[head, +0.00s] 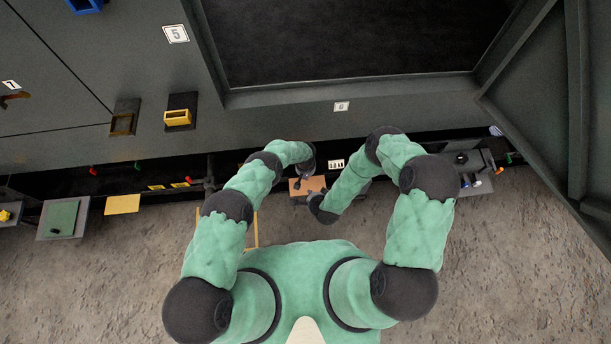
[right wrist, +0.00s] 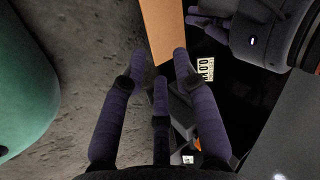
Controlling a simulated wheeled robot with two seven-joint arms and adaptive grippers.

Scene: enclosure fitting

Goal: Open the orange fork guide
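An orange-brown flat panel (head: 310,185), which looks like the orange fork guide, lies between my two hands at the low front edge of the dark cabinet. In the right wrist view the orange panel (right wrist: 161,25) runs down from the top edge to just beyond my right fingertips. My right gripper (right wrist: 160,58) has its fingers spread with nothing between them. It also shows in the head view (head: 322,210), at the panel's lower right. My left gripper (head: 300,184) is at the panel's upper left; its dark fingers (right wrist: 208,24) are close to the panel. Their grip is unclear.
A yellow plate (head: 122,204) and a green plate (head: 62,218) stick out at left. A thin yellow frame (head: 256,232) is beside my left arm. Grey fittings (head: 470,160) with knobs are at right. Stony floor lies below the cabinet edge.

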